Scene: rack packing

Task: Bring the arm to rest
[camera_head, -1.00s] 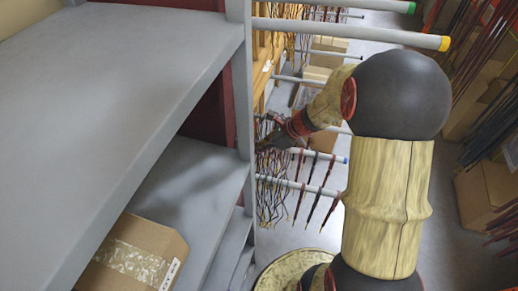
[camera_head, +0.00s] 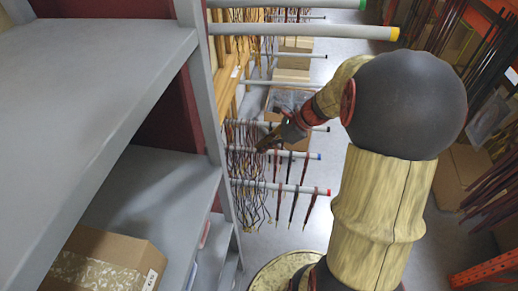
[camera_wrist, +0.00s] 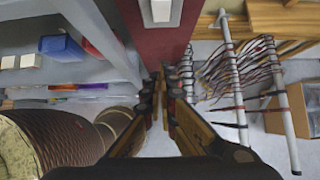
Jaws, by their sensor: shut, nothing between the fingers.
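My gripper (camera_head: 268,143) is at the end of my bent arm, out in front of the hanging rods to the right of the grey shelf rack. In the wrist view my gripper (camera_wrist: 161,108) points toward the dark red rack panel (camera_wrist: 160,45). Its fingers are close together with nothing seen between them. No held object shows in either view.
The grey shelf rack (camera_head: 90,85) fills the left side, with a cardboard box (camera_head: 105,265) on its lower shelf. Rods with hanging cables (camera_head: 250,165) stick out beside my gripper. Blue bin (camera_wrist: 61,47) sits on a shelf. Bare floor (camera_head: 335,175) lies beyond the rods.

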